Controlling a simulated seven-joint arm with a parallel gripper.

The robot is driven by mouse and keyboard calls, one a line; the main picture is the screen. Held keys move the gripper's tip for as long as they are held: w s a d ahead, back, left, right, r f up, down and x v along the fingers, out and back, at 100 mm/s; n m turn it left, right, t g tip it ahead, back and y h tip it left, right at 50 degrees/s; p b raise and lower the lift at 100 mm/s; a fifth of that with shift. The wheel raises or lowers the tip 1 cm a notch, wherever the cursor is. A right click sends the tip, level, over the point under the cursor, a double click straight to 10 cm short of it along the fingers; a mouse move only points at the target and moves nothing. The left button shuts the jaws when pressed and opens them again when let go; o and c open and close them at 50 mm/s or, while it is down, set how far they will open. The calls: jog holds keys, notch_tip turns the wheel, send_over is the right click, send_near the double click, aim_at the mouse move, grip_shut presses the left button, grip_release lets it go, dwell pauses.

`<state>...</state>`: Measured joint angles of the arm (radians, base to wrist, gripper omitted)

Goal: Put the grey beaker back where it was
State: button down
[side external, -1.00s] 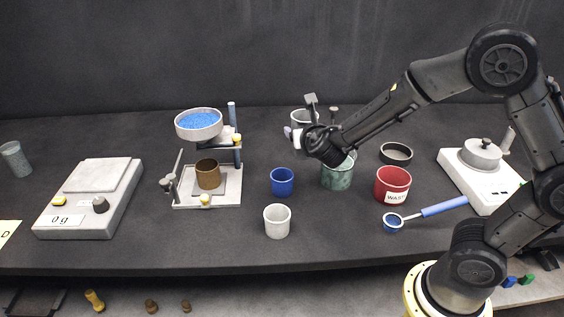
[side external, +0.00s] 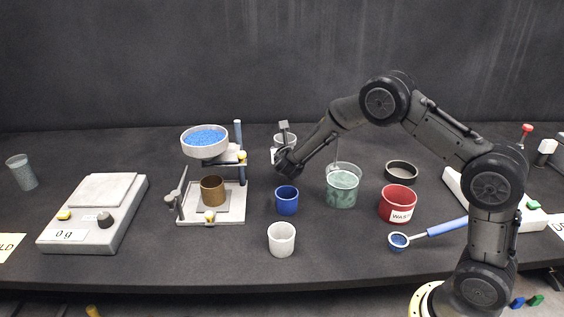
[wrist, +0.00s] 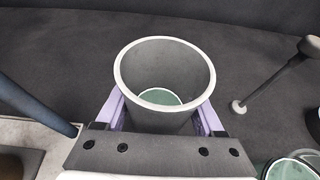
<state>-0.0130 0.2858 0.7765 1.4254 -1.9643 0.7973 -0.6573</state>
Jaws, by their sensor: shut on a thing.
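The grey beaker (wrist: 165,62) is upright between my gripper's purple fingers (wrist: 161,112) in the wrist view. Its rim is pale, its inside is empty apart from a greenish patch at the bottom. In the side view the beaker (side external: 291,142) is partly hidden behind my gripper (side external: 281,156), at the back of the table, right of the screen stand (side external: 240,190). I cannot tell whether its base touches the table.
A blue cup (side external: 287,201), a white cup (side external: 281,240), a green beaker (side external: 342,190) and a red waste cup (side external: 398,205) stand in front and to the right. A blue-filled sieve pan (side external: 205,149) tops the stand. A scale (side external: 95,218) sits left.

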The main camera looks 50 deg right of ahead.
jog(key=shift+w+d+f, duration=0.15)
jog(key=shift+w+f, duration=0.45)
jog(key=shift+f, duration=0.1)
jog(key=shift+w+f, duration=0.1)
jog(key=shift+f, duration=1.5)
jog(key=shift+f, duration=0.2)
grip_release()
